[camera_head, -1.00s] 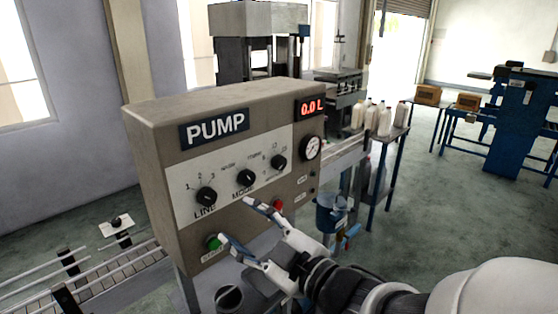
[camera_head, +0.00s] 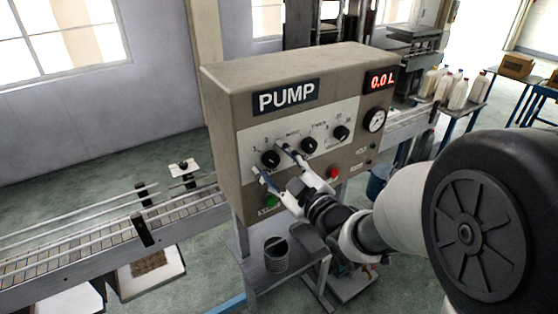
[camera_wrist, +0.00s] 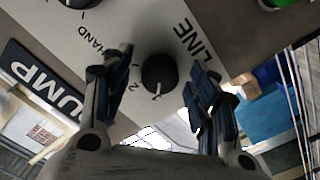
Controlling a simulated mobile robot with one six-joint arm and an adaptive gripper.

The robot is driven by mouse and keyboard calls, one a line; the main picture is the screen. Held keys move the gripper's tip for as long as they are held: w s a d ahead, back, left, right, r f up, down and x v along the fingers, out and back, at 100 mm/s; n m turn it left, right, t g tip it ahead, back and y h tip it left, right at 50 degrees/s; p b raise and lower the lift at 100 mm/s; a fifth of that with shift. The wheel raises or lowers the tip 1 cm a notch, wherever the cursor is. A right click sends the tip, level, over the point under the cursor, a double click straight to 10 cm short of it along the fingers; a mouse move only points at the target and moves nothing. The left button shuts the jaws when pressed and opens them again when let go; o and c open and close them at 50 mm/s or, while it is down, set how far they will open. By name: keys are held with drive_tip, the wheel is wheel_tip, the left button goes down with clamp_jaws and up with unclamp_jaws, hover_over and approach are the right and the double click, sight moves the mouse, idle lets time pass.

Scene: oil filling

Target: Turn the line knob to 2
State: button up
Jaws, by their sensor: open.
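The pump panel (camera_head: 300,185) has a row of black knobs. The line knob (camera_head: 270,158) is the leftmost of them and also shows in the wrist view (camera_wrist: 158,73) beside the word LINE. My gripper (camera_head: 269,159) is open, with one fingertip on each side of the line knob. In the wrist view my gripper (camera_wrist: 160,82) shows the knob between its blue-grey fingers, with a gap to each.
The mode knob (camera_head: 309,145) sits just right of the upper finger. A green button (camera_head: 271,201) lies below, close to the lower finger, and a red button (camera_head: 333,173) is to the right. A conveyor (camera_head: 120,235) runs to the left of the panel.

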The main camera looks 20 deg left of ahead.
drive_tip(key=shift+c, duration=0.3)
drive_tip(key=c, duration=1)
drive_tip(key=m+b, duration=0.2)
drive_tip(key=m, duration=0.1)
drive_tip(key=shift+f+m, duration=0.1)
drive_tip(key=shift+m, duration=0.2)
drive_tip(key=m+b, duration=0.1)
drive_tip(key=m, duration=0.4)
idle(0.4)
drive_tip(key=o, duration=1.1)
drive_tip(key=shift+c, duration=0.2)
